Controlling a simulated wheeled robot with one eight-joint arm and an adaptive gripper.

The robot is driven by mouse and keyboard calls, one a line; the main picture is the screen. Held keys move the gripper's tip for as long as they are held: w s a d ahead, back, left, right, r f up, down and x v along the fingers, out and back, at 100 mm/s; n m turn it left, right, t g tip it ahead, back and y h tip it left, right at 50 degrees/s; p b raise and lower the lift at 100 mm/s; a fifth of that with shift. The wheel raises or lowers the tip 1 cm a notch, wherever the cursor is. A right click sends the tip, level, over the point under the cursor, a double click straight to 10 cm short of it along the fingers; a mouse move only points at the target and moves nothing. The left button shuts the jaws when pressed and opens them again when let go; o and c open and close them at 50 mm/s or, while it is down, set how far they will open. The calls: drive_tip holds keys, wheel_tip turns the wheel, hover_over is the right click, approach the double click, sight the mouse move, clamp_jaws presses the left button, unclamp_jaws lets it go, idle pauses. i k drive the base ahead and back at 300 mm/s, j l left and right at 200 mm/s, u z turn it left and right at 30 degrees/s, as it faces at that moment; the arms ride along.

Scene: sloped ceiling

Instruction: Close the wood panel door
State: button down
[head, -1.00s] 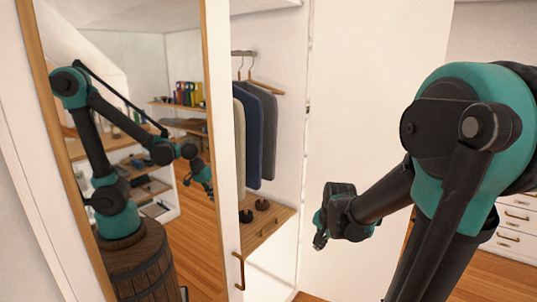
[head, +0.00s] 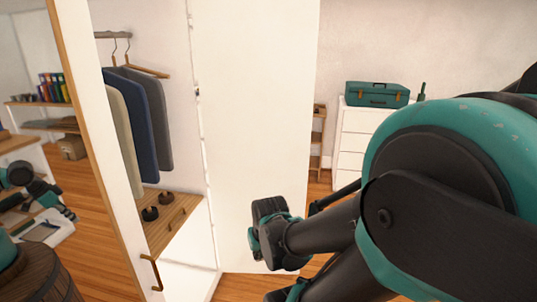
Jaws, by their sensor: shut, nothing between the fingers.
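A tall, plain white door panel (head: 258,110) stands open at the right side of a wardrobe, with hinges along its left edge. I take it for the task's door, though no wood grain shows on it. The wardrobe interior (head: 180,215) is exposed to its left. My gripper (head: 256,246) is shut and empty, in front of the lower part of this panel; whether it touches the panel I cannot tell. My arm hides the panel's lower right edge.
A wood-framed mirror door (head: 75,130) with a bronze handle (head: 152,272) covers the wardrobe's left part. Clothes (head: 140,125) hang inside above a wooden drawer shelf (head: 172,222). A white dresser (head: 352,145) carrying a green case (head: 377,94) stands behind at right.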

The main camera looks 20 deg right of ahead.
sight(256, 62)
drive_tip(key=l+z, duration=0.1)
drive_tip(key=z, duration=0.4)
drive_tip(key=i+z, duration=0.1)
drive_tip(key=z, duration=0.4)
drive_tip(key=i+z, duration=0.1)
drive_tip(key=z, duration=0.4)
drive_tip(key=i, duration=3.75)
drive_tip(key=i+l+u, duration=0.1)
drive_tip(key=i+u, duration=0.15)
drive_tip(key=u, duration=0.15)
drive_tip(key=i+l+u, duration=0.15)
drive_tip(key=u, duration=0.25)
drive_tip(key=i+l+u, duration=0.25)
drive_tip(key=u, duration=3.4)
